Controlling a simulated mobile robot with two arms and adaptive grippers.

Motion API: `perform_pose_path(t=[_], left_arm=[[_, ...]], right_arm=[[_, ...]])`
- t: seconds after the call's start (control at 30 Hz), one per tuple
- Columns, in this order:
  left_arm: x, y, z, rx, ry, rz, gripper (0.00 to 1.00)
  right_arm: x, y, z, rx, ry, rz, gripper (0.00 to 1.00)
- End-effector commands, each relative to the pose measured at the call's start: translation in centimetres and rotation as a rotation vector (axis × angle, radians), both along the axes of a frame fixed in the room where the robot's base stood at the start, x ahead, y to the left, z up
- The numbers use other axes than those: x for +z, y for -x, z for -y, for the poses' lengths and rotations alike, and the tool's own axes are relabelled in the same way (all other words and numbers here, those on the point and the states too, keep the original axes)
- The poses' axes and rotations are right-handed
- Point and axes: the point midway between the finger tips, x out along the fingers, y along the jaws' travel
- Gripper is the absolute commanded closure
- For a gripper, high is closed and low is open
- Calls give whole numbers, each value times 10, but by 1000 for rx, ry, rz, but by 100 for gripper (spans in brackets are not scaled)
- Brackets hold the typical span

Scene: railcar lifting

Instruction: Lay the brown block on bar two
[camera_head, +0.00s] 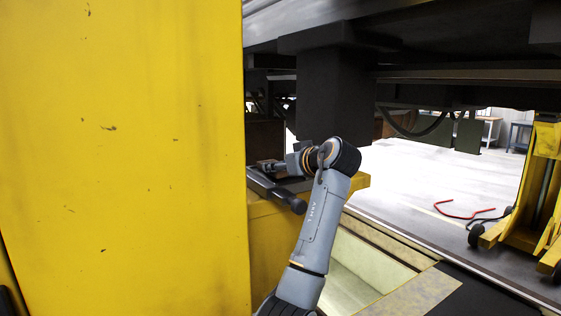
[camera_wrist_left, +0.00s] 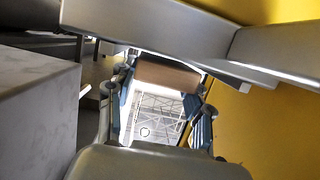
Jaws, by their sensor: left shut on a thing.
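My left gripper (camera_wrist_left: 163,95) is shut on the brown block (camera_wrist_left: 167,74), which sits between its two blue-grey fingers in the left wrist view. In the head view my left arm reaches up from the bottom, and its gripper (camera_head: 271,165) is partly hidden at the yellow column's edge. I cannot make out the block there. A dark bar with a round end (camera_head: 285,195) lies just below the gripper, on a yellow support. Long grey bars (camera_wrist_left: 150,30) cross close to the gripper in the wrist view. I cannot tell which bar is bar two. My right gripper is not in view.
A large yellow column (camera_head: 120,150) fills the left of the head view. The dark railcar underside (camera_head: 335,95) hangs above the arm. Pale floor between is open.

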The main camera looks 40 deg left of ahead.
Motion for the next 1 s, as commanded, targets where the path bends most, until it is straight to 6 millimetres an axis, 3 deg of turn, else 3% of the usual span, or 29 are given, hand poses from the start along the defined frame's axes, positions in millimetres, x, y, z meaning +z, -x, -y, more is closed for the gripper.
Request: perform_pose_path(t=[0.43, 0.47, 0.57, 1.0], left_arm=[[-9, 0, 0, 0, -1, 1, 82], [-8, 0, 0, 0, -1, 1, 45], [-7, 0, 0, 0, 0, 0, 26], [-7, 0, 0, -1, 0, 0, 26]], right_arm=[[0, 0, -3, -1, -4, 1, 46], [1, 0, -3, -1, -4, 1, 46], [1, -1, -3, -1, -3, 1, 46], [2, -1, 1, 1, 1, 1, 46]])
